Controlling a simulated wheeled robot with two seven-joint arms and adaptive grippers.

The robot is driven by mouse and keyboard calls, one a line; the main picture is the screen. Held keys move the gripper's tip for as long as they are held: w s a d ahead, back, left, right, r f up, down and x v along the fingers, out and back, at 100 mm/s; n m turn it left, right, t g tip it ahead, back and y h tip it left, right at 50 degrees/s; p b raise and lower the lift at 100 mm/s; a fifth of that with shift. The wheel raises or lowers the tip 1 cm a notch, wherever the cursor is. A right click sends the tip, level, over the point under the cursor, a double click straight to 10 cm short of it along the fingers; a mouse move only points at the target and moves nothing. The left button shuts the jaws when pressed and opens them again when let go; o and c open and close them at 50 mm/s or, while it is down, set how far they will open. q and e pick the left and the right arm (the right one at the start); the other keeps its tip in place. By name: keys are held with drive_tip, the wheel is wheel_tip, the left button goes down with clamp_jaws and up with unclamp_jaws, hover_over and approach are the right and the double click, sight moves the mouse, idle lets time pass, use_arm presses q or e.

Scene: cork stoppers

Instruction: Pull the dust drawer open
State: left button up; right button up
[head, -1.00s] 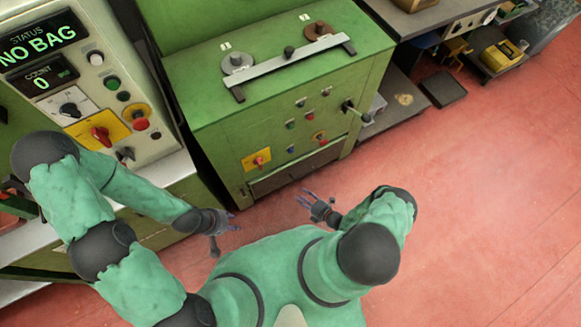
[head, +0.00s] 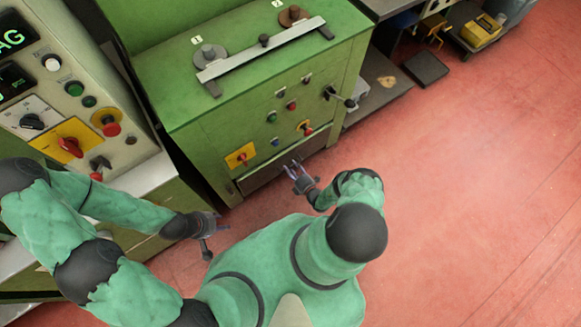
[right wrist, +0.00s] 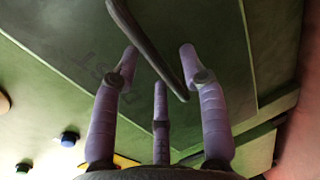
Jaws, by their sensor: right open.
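The dust drawer (head: 262,177) is a dark green front low on the green machine, and it looks flush with the machine. In the right wrist view its panel (right wrist: 65,38) carries faint upside-down lettering. A dark curved handle (right wrist: 149,48) stands out from it. My right gripper (head: 293,169) is open in front of the drawer. In the right wrist view its purple fingers (right wrist: 160,75) are spread, and the handle's end shows between them; I cannot tell whether they touch it. My left gripper (head: 215,226) hangs left of my body, away from the drawer; its opening is unclear.
The green machine (head: 215,125) has several buttons and knobs above the drawer, and a lever (head: 340,97) at its right. A control console (head: 60,100) stands at the left. The red floor (head: 460,200) to the right is clear.

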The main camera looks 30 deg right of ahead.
use_arm(q)
drive_tip(key=shift+f, duration=0.2)
use_arm(e)
drive_tip(key=shift+w+a+f, duration=0.1)
drive_tip(key=shift+w+f, duration=0.05)
drive_tip(key=shift+w, duration=0.55)
clamp_jaws()
drive_tip(key=shift+s, duration=0.1)
